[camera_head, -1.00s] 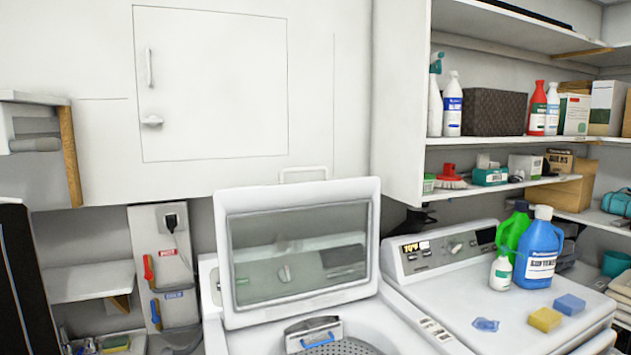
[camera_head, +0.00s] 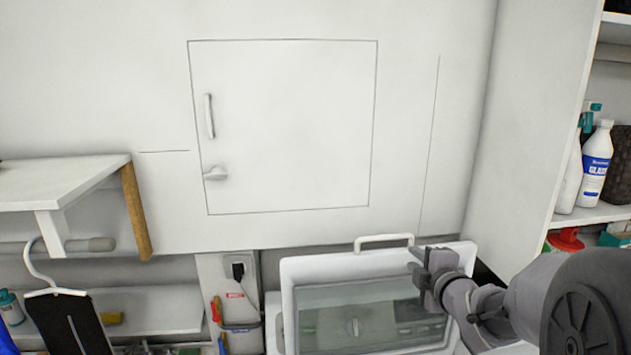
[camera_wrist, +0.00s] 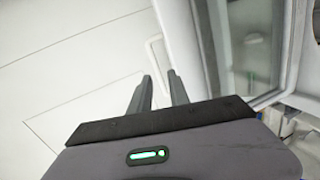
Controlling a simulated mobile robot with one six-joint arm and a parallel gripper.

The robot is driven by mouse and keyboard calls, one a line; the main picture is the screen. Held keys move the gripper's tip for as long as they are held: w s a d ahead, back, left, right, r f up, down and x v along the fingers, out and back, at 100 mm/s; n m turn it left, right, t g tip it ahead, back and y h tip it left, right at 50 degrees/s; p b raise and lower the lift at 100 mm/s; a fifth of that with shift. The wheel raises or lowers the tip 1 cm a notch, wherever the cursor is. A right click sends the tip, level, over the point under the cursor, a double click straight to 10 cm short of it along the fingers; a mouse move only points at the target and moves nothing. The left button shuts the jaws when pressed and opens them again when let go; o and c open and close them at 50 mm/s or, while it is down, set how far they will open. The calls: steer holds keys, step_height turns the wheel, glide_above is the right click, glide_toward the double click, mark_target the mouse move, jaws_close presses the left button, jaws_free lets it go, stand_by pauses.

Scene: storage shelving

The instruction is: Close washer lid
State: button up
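The washer lid (camera_head: 288,300) stands open and upright, a white frame around a dark glass window. Its white bar handle (camera_head: 384,238) is on the top edge. My gripper (camera_head: 420,262) is at the lid's upper right corner, just right of the handle. In the wrist view my gripper (camera_wrist: 160,78) is open, its two fingers apart with nothing held. The handle (camera_wrist: 153,55) shows beyond and between the fingertips there, and the lid (camera_wrist: 198,45) is to the right. Whether the fingers touch the handle cannot be told. The washer's tub is out of view.
A white wall cabinet door (camera_head: 290,125) is behind the lid. A small shelf (camera_head: 65,182) and a black hanging item (camera_head: 68,325) are at the left. A cabinet side panel (camera_head: 520,130) and bottles (camera_head: 594,165) on shelving stand at the right, near my arm.

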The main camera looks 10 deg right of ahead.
mark_target(388, 236)
steer(key=shift+n+y, duration=0.4)
steer(key=shift+n, duration=0.4)
steer(key=p+x, duration=0.1)
steer(key=x, duration=0.4)
steer(key=r+p+x, duration=0.1)
steer(key=x, duration=0.5)
steer(key=a+p+x, duration=0.1)
steer(key=x, duration=0.5)
steer(key=shift+w+r, duration=0.2)
steer(key=shift+w, duration=0.2)
steer(key=shift+d, duration=0.1)
jaws_close()
